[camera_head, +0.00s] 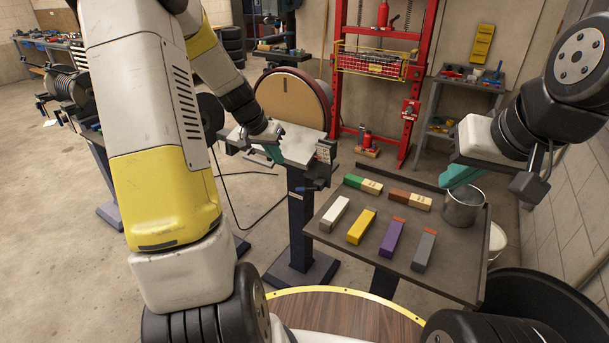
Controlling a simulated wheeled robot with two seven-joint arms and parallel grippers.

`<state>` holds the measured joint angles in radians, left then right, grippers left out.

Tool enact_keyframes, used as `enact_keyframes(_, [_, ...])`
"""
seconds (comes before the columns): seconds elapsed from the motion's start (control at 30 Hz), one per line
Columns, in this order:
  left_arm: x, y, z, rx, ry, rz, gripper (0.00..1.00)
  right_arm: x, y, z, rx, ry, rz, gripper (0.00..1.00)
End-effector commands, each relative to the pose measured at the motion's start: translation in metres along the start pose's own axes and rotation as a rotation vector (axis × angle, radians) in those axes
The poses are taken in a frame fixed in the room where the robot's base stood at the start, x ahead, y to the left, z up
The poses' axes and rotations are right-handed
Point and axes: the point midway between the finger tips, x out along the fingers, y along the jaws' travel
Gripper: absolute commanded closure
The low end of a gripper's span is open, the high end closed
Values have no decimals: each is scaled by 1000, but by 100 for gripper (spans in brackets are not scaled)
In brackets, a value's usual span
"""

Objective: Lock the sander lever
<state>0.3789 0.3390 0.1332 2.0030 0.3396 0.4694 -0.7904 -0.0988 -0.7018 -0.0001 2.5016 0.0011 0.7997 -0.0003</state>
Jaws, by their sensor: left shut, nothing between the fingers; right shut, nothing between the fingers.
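The disc sander stands on a dark pedestal left of the middle, with a round brown disc (285,97) and a grey work table (303,146) in front of it. My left gripper (274,154) is shut and empty, with teal fingertips at the left front edge of the work table. I cannot tell whether it touches the sander. A small dark handle (316,184) sticks out under the right side of the table; I cannot tell if it is the lever. Any lever behind the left gripper is hidden. My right gripper (462,176) is shut and empty above the bench.
A grey bench (335,233) at the right holds several coloured blocks, with a metal bucket (463,205) at its far right corner. A red press frame (337,70) and a small grey shelf (462,100) stand behind. A round wooden top (345,315) lies in front. Open floor shows left.

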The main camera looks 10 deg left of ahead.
Motion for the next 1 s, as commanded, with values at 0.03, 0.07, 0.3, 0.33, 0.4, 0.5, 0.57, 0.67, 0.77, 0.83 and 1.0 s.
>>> enact_keyframes(0.03, [0,0,0,0,0,0,100,0,0,0,0,0,0,100])
enact_keyframes(0.07, [0,0,0,0,0,0,100,0,0,0,-1,0,0,100])
enact_keyframes(0.3, [11,1,1,0,-3,3,100,0,0,0,-1,-1,0,100])
enact_keyframes(0.33, [15,1,0,0,-3,3,100,0,0,0,-1,-1,0,100])
enact_keyframes(0.4, [27,2,1,0,-4,3,100,0,0,0,-1,-1,0,100])
enact_keyframes(0.5, [48,1,1,-2,-4,4,100,0,0,0,-2,-1,0,100])
enact_keyframes(0.57, [61,1,1,-1,-4,4,100,0,0,0,-2,-1,0,100])
enact_keyframes(0.67, [83,2,1,0,-5,4,100,0,0,0,-2,-1,0,100])
enact_keyframes(0.77, [103,2,1,-1,-3,3,100,0,0,0,-2,-1,0,100])
enact_keyframes(0.83, [114,5,2,1,-3,3,100,0,0,0,-2,-1,0,100])
enact_keyframes(1.0, [132,10,3,0,-2,2,100,0,0,0,-2,-1,0,100])
